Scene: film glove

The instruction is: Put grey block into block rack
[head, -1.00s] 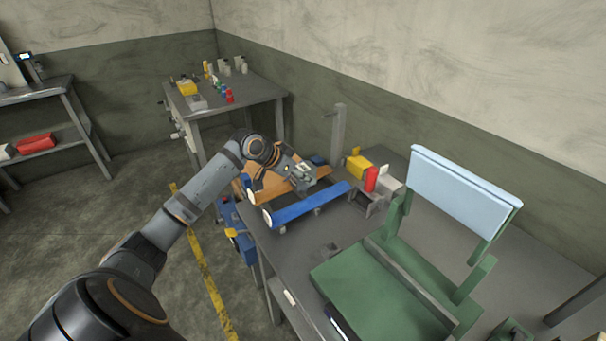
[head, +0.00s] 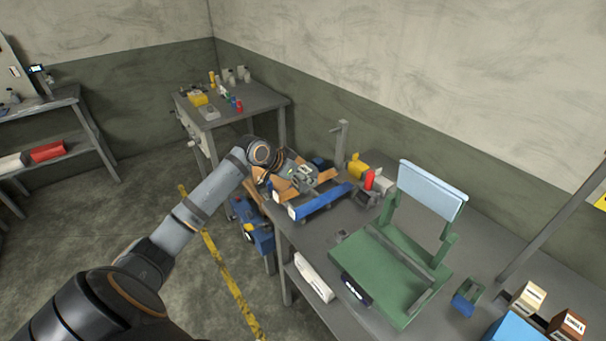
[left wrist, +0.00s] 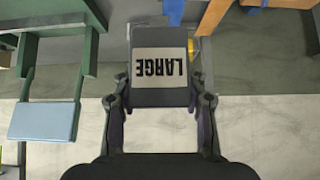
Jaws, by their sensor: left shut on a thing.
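My left gripper (head: 298,176) is over the orange and blue bars on the workbench in the head view. In the left wrist view, the gripper (left wrist: 161,100) is shut on a grey block (left wrist: 162,92) with a pale label reading LARGE, upside down in the picture. One finger is on each side of it. A stand of orange and blue bars (head: 322,203) lies under and beside the gripper. I cannot tell for sure whether this stand is the block rack. The head view does not show whether the block touches the bars. My right gripper is not in view.
A green stand (head: 378,272) with a pale blue panel (head: 432,190) is on the bench to the right. Yellow and red items (head: 362,172) and a grey post (head: 341,146) stand behind the bars. Boxes (head: 527,297) are at the front right.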

